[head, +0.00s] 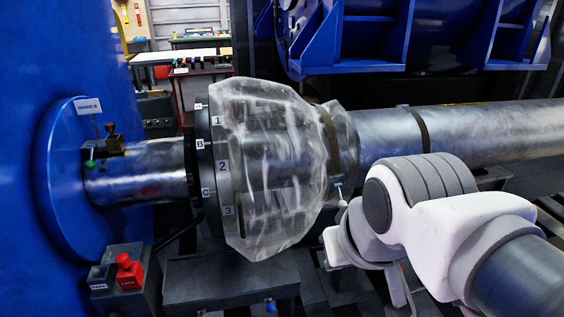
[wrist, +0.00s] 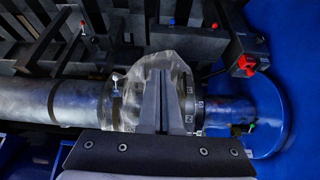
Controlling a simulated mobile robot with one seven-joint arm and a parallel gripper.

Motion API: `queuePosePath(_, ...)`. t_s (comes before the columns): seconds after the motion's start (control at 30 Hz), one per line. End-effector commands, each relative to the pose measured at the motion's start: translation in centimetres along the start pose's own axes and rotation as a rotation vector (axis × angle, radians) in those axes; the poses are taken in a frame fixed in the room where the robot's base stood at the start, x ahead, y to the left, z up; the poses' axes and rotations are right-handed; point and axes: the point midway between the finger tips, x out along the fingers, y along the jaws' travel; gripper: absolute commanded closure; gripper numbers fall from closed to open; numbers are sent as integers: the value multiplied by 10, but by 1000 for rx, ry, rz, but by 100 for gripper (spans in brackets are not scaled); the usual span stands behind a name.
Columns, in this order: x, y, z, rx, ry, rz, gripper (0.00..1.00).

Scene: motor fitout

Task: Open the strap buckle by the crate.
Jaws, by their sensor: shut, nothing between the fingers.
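A strap (head: 328,140) runs around the right end of the clear plastic wrap on the shaft. A small pale-knobbed lever (head: 341,200), which looks like its buckle, hangs on the strap's near side. The lever also shows in the wrist view (wrist: 116,78), left of the fingers. My gripper (wrist: 161,72) is shut and empty, its fingers overlapping the wrapped part in that view; I cannot tell whether they touch it. In the head view my arm hides the fingers. No crate is clearly identifiable; dark slats (wrist: 40,50) lie beside the shaft.
The long steel shaft (head: 490,130) carries a dark band (head: 424,130). A flange marked with letters and numbers (head: 215,170) adjoins the wrap (head: 275,165). A red button box (head: 129,272) stands lower left. Blue machinery (head: 380,35) overhangs the back. Another knobbed lever (wrist: 82,24) stands near the slats.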

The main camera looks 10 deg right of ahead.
Motion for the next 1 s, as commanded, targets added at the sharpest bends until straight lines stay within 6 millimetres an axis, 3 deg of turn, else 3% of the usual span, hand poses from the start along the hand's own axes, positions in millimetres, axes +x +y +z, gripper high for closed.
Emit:
queuePosePath(0.2, 4, 2, -1, -5, -7, 7, 100)
queuePosePath(0.37, 29, 17, -11, -44, -53, 63, 100)
queuePosePath(0.67, 115, 70, -58, -205, -182, 295, 100)
queuePosePath(1.0, 232, 113, -123, -460, -271, 614, 100)
